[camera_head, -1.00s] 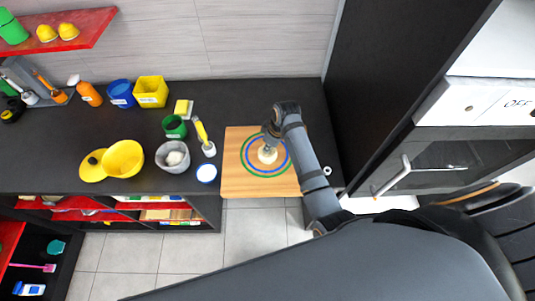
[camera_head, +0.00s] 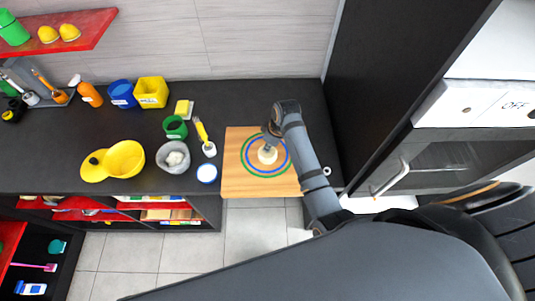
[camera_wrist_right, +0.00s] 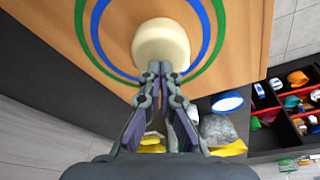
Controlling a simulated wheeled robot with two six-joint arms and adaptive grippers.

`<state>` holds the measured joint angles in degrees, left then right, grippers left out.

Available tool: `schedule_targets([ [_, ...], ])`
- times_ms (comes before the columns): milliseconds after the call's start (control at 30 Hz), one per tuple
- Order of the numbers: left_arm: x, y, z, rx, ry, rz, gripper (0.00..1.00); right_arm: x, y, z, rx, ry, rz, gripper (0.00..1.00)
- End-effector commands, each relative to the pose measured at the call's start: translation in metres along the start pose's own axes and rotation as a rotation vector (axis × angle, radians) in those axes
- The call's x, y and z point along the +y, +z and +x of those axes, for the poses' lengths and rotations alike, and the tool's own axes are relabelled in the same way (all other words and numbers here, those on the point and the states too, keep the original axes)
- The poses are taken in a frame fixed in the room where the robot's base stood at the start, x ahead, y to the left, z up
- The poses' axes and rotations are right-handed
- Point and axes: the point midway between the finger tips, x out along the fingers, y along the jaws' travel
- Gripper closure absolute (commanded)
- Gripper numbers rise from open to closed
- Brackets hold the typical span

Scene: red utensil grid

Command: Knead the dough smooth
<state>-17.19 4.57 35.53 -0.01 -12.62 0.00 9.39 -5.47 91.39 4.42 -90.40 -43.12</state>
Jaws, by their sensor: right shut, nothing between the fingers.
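The dough (camera_head: 267,154) is a small pale round lump on the wooden board (camera_head: 236,180), inside the printed blue and green rings. It also shows in the right wrist view (camera_wrist_right: 161,42), just beyond my fingertips. My right gripper (camera_head: 269,138) points down over the dough, its fingers shut and empty; in the right wrist view its fingertips (camera_wrist_right: 160,70) are at the dough's near edge. I cannot tell whether they touch it. My left gripper is not in view.
Left of the board stand a white-lidded container (camera_head: 207,173), a grey bowl (camera_head: 173,157) with pale contents, a yellow-handled brush (camera_head: 202,132), a green cup (camera_head: 175,127) and a yellow bowl (camera_head: 125,159). A dark tall cabinet (camera_head: 385,60) rises to the right.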

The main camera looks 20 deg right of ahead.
Motion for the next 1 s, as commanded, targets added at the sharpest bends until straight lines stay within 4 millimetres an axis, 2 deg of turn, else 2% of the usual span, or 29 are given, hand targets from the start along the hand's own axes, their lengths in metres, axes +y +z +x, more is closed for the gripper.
schedule_targets([
  [167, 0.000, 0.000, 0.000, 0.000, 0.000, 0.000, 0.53, 0.000, -0.003, -0.009, 0.001, 0.001, 0.000, 1.00],
  [400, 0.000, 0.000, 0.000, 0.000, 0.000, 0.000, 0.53, 0.000, -0.003, -0.010, 0.000, 0.000, 0.000, 1.00],
  [1000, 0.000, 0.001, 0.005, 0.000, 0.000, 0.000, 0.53, 0.000, 0.001, 0.004, 0.000, 0.000, 0.000, 1.00],
])
